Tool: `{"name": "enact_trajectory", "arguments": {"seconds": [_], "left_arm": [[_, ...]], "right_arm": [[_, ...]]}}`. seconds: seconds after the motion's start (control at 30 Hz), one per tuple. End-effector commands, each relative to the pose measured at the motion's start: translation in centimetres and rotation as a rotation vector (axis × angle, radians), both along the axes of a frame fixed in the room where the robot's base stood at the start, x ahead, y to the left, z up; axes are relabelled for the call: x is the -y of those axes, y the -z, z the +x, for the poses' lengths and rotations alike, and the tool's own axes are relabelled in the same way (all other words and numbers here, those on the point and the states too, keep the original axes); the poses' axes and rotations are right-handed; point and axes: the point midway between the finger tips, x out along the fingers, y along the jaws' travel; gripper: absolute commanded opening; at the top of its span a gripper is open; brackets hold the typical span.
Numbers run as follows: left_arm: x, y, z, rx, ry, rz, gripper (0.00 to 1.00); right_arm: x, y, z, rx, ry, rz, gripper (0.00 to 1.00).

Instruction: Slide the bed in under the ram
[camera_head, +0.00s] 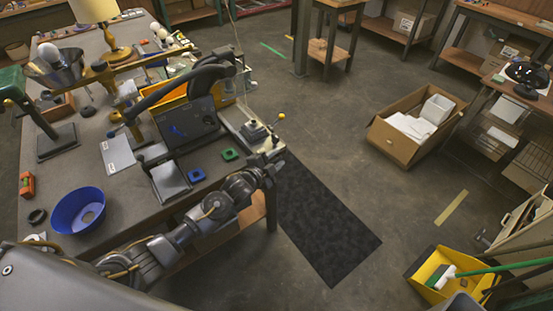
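A dark machine with a curved arm (210,68) stands at the right part of the workbench; I take it for the press, and its ram cannot be made out clearly. A pale flat slide (232,117), apparently the bed, sticks out to the right of it over the bench edge. It carries a small grey fixture (254,131) and a yellow-knobbed lever (281,116). My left gripper (274,167) is at the near end of this slide, close to it; contact and finger opening cannot be told. My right gripper is not in view.
A cardboard box (394,145) stands farther right.

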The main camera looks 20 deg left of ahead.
Motion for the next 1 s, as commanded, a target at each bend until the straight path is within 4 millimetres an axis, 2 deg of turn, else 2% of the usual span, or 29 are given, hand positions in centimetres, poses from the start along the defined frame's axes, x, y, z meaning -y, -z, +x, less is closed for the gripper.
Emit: {"name": "enact_trajectory", "arguments": {"seconds": [0.13,0.37,0.67,0.9,1.0], "left_arm": [[0.0,0.0,0.0,0.000,0.000,0.000,0.31],[0.0,0.1,-0.1,-0.002,0.001,0.000,0.01],[-0.2,0.4,0.0,-0.007,0.002,0.002,0.00],[-3.0,0.6,2.2,-0.007,-0.003,0.004,0.00],[-3.3,0.5,2.5,-0.010,-0.001,0.003,0.00]], "right_arm": [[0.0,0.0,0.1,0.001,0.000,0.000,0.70],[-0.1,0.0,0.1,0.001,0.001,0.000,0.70],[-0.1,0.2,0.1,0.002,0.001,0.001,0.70],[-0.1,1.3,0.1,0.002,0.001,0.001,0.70],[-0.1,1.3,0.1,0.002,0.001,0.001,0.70]]}}
